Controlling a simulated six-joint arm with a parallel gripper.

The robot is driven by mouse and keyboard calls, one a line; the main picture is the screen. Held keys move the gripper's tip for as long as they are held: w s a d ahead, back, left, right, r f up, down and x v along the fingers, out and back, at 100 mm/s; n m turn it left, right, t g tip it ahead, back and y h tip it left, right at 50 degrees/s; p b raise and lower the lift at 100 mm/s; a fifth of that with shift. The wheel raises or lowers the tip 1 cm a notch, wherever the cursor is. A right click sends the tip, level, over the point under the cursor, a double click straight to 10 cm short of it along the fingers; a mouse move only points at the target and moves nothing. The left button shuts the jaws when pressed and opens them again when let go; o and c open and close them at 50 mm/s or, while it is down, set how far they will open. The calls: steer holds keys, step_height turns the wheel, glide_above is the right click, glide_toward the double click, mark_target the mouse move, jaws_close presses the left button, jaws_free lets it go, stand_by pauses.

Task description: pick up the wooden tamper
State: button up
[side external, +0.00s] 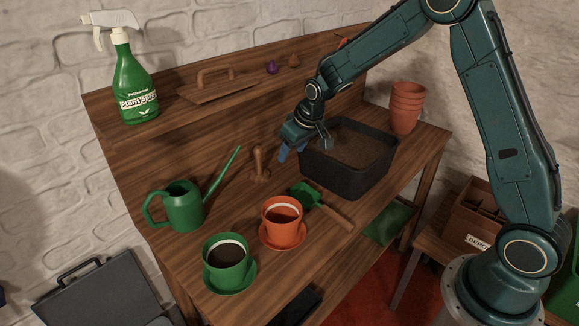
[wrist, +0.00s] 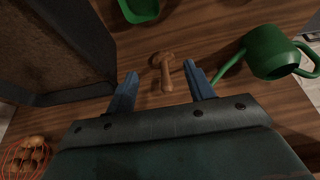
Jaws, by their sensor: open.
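The wooden tamper (side external: 258,164) stands upright on the wooden bench in the side external view, between the green watering can and the dark soil bin. In the wrist view the tamper (wrist: 164,72) shows ahead of and between my two blue fingertips, with none of it touching them. My gripper (wrist: 163,84) is open and empty. In the side external view my gripper (side external: 285,152) is just right of the tamper and above the bench, close to the bin's left wall.
The soil bin (side external: 345,184) stands right beside my gripper. The watering can (side external: 183,207) is left, its spout pointing toward the tamper. A green scoop (side external: 305,195), an orange pot (side external: 282,234) and a green pot (side external: 226,277) stand nearer the front. Terracotta pots (side external: 405,108) are stacked at right.

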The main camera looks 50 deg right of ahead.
mark_target(257, 154)
steer(key=x, duration=0.5)
steer(key=shift+w+d+f, duration=0.15)
steer(key=shift+d+f, duration=0.2)
steer(key=shift+w, duration=0.15)
steer(key=shift+w, duration=5.55)
steer(key=shift+w, duration=0.15)
steer(key=shift+w, duration=0.15)
steer(key=shift+x, duration=2.5)
